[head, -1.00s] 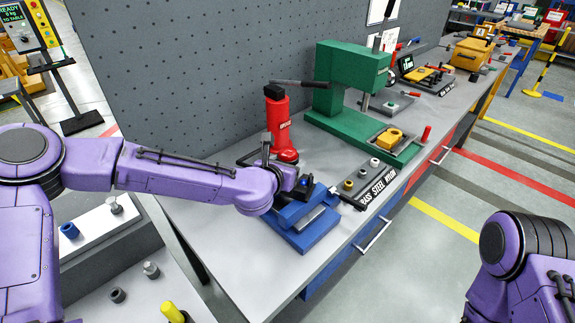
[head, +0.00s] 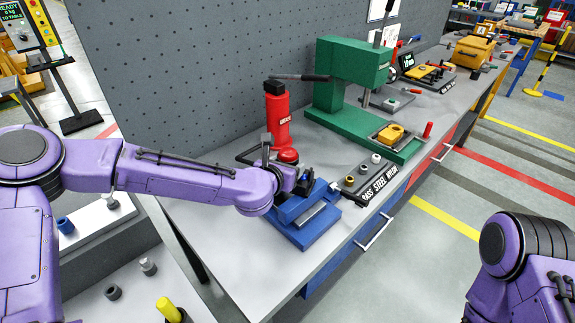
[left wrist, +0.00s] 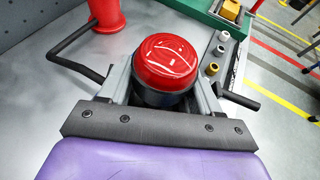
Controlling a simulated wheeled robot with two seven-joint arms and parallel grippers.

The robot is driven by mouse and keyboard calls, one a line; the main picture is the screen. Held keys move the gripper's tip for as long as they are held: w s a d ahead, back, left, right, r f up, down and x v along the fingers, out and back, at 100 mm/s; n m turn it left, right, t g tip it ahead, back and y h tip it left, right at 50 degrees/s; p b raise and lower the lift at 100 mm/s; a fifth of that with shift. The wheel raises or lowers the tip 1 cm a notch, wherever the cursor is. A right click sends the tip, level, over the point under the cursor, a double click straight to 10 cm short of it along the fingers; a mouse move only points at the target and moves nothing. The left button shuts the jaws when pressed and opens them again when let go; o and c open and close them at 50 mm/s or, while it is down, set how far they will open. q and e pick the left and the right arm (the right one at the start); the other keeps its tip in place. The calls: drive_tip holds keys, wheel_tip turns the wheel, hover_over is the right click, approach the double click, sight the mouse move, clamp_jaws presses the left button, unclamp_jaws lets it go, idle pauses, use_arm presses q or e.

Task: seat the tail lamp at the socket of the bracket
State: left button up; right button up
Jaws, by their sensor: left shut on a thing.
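The tail lamp, a glossy red dome on a dark round base, shows upright in the left wrist view (left wrist: 167,65) between two grey fingers. In the head view its red dome (head: 288,155) shows just past my left wrist. My left gripper (left wrist: 165,85) is shut on the lamp's dark base and holds it over the bench. A blue vise-like fixture (head: 308,224) sits below and right of the gripper in the head view. I cannot make out the bracket or its socket; the gripper and wrist hide that area. My right gripper is out of view; only its arm shows.
A tall red cylinder with a black lever (head: 278,112) stands close behind the lamp. A green press (head: 340,80) stands beyond it. A labelled board with small bushings (head: 375,188) lies to the right. The bench top (head: 225,245) is clear in front of the wrist.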

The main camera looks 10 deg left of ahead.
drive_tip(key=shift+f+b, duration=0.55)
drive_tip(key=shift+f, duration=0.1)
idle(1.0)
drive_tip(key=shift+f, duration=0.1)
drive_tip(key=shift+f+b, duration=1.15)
drive_tip(key=shift+b, duration=0.15)
idle(2.4)
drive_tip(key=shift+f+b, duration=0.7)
idle(1.8)
